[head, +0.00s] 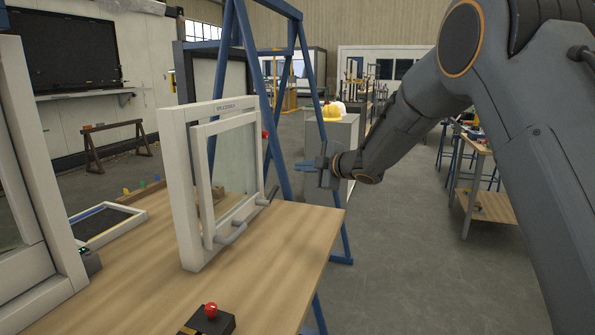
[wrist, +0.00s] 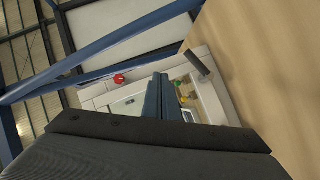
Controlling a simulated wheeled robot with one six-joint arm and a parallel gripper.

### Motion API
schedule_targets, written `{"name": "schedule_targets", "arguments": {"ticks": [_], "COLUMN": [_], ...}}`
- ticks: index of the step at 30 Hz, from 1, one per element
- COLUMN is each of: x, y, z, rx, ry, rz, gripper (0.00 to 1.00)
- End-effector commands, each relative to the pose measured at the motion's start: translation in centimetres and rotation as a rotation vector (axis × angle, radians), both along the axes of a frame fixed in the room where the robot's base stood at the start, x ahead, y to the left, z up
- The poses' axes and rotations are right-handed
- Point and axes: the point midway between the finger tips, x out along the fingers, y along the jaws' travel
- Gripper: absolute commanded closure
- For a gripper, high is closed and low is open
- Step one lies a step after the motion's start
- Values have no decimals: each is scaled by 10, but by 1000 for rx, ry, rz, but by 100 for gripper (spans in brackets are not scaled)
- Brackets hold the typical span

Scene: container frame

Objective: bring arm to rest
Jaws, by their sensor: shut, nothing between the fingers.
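My arm reaches in from the right in the head view, and my gripper (head: 306,165) hangs in the air just past the right side of the white window frame. In the wrist view my gripper (wrist: 161,82) shows its two dark blue fingers together, with nothing between them. The white upright frame (head: 182,190) stands on the wooden table (head: 290,245), with grey handles (head: 232,234) low on its front. The frame also shows beyond the fingers in the wrist view (wrist: 215,105). My gripper is apart from the frame as seen in the head view.
A black box with a red button (head: 210,311) sits at the table's front edge. A second white frame (head: 40,262) stands at the left. Blue steel posts (head: 275,95) rise behind the table. A grey cabinet with a yellow helmet (head: 331,111) stands behind.

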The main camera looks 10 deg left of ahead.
Motion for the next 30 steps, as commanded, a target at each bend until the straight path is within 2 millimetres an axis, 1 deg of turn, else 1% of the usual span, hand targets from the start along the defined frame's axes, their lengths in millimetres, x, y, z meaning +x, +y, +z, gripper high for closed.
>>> {"name": "schedule_targets", "arguments": {"ticks": [7,8,10,11,14,15,17,18,20,21,23,24,26,27,29,30], "x": [0,1,2,2,3,0,-8,-17,-34,-48,-72,-91,-120,-142,-177,-201], "y": [-1,-2,-12,-20,-62,-85,-124,-150,-186,-209,-241,-261,-288,-303,-325,-336], "z": [0,0,0,0,-4,-7,-15,-21,-31,-39,-51,-59,-70,-78,-88,-95], "rx": [0,0,1,3,9,14,21,28,37,45,54,59,69,77,85,91], "ry": [1,3,21,36,122,170,252,312,400,460,548,606,693,751,841,900], "rz": [-2,-7,-39,-65,-209,-287,-413,-500,-622,-701,-814,-885,-990,-1057,-1151,-1211], "gripper": [100,100,100,100,100,100,100,100,100,100,100,100,100,100,100,100]}}
